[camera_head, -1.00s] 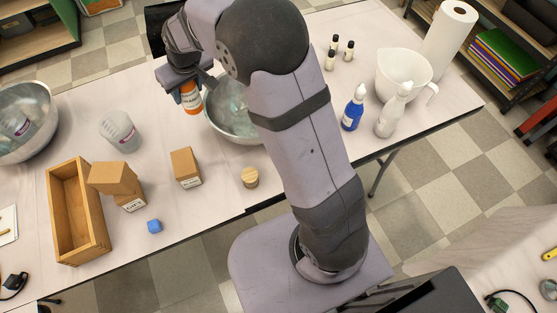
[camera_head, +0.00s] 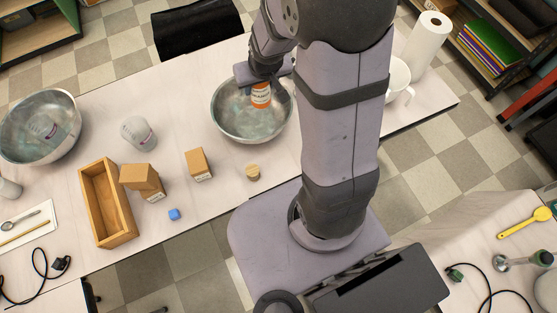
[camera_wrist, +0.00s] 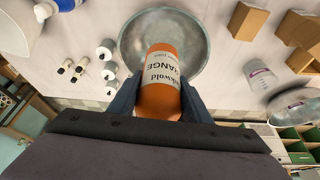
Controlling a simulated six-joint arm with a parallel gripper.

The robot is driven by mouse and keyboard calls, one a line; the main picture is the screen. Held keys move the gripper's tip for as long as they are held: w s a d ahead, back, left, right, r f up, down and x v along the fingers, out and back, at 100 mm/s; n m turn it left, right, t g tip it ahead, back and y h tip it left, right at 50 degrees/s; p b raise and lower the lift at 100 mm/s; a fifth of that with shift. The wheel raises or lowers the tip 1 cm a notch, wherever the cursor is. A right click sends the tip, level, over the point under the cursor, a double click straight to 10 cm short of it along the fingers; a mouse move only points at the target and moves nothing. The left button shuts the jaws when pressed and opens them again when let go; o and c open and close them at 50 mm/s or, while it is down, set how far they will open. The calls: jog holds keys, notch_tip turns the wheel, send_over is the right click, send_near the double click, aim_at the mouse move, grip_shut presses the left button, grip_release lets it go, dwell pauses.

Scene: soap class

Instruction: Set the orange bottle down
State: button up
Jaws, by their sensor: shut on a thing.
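The orange bottle (camera_head: 261,95) with a white label is held in my gripper (camera_head: 264,82), over the far right part of a large metal bowl (camera_head: 228,128) in the head view. In the wrist view, the orange bottle (camera_wrist: 157,85) lies between the two dark fingers of my gripper (camera_wrist: 156,97), and the metal bowl (camera_wrist: 198,30) shows behind it. The fingers are shut on the bottle. My gripper and arm hide part of the bottle in the head view. I cannot tell its exact height above the bowl.
A second metal bowl (camera_head: 18,145) is at far left. In the wrist view, several small bottles (camera_wrist: 104,50) stand left of the bowl.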

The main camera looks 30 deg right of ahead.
jog(key=s+d+f+n, duration=0.1)
jog(key=s+d+f, duration=1)
jog(key=f, duration=0.3)
jog(key=a+f+n+g+y, duration=0.2)
jog(key=a+n+y, duration=0.2)
jog(key=a+n, duration=0.7)
jog(key=shift+n, duration=0.4)
jog(key=shift+w+d+f+b, duration=0.15)
jog(key=shift+f+b, duration=0.45)
jog(key=shift+f, duration=1.1)
jog(key=shift+w+d+f+b, duration=0.15)
jog(key=shift+f+b, duration=0.5)
jog(key=shift+f, duration=1.05)
jog(key=shift+w+d+f+b, duration=0.15)
jog(key=shift+f+b, duration=0.45)
jog(key=shift+f, duration=1.1)
jog(key=shift+f, duration=0.2)
jog(key=o, duration=1.3)
